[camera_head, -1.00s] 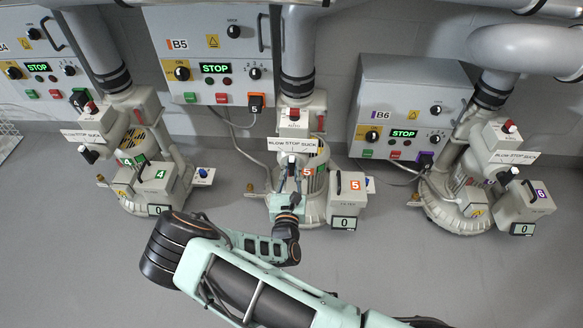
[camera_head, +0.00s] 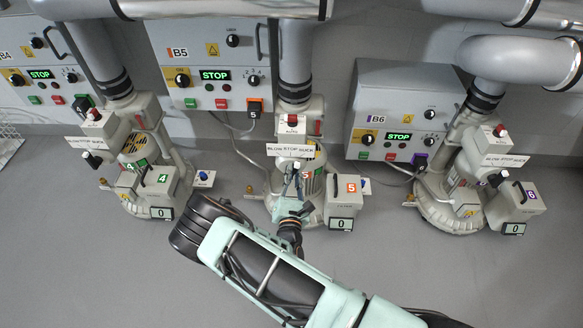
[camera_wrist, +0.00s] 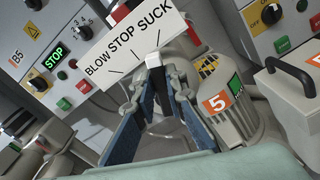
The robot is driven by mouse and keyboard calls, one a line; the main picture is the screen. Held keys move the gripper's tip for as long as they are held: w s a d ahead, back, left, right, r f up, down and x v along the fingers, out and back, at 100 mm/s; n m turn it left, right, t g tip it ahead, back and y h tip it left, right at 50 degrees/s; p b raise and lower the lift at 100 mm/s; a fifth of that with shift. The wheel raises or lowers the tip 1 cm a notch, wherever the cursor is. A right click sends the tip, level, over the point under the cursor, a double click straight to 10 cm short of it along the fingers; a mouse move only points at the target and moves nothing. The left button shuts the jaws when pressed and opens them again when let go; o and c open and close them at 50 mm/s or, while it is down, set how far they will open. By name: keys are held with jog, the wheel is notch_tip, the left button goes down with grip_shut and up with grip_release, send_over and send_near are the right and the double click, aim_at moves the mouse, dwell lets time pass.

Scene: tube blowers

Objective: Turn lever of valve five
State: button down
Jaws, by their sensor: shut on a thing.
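Valve five's unit (camera_head: 312,180) stands below the B5 control box, under a grey vertical pipe. Its white sign (camera_head: 291,150) reads BLOW STOP SUCK; the same sign (camera_wrist: 130,37) is large in the wrist view. The lever's pale and black end (camera_wrist: 155,72) shows just below the sign, between my fingertips. My gripper (camera_wrist: 152,85) is shut on this lever, with one blue-grey finger on each side. In the head view my gripper (camera_head: 294,186) reaches up to the unit from below. Most of the lever is hidden by the fingers, and its exact setting is unclear.
The B5 box (camera_head: 215,75) shows STOP. A filter box (camera_head: 343,200) marked 5 sits close right of my gripper. Unit four (camera_head: 150,180) stands left and unit six (camera_head: 480,190) right, beyond free floor. Pipes run overhead.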

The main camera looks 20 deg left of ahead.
jog(key=shift+d+f+m+p, duration=0.2)
jog(key=shift+m+p, duration=0.15)
jog(key=shift+m, duration=0.4)
jog(key=shift+d+f+m+p, duration=0.15)
jog(key=shift+m+p, duration=0.25)
jog(key=shift+m, duration=0.3)
jog(key=shift+d+f+m+p, duration=0.1)
jog(key=shift+d+m+p, duration=0.2)
jog(key=shift+m, duration=0.45)
jog(key=shift+a, duration=0.1)
jog(key=c, duration=2)
grip_release()
jog(key=shift+o, duration=0.2)
jog(key=shift+w, duration=0.1)
jog(key=shift+r, duration=0.15)
notch_tip(320, 180, up, 10)
jog(key=shift+f, duration=0.1)
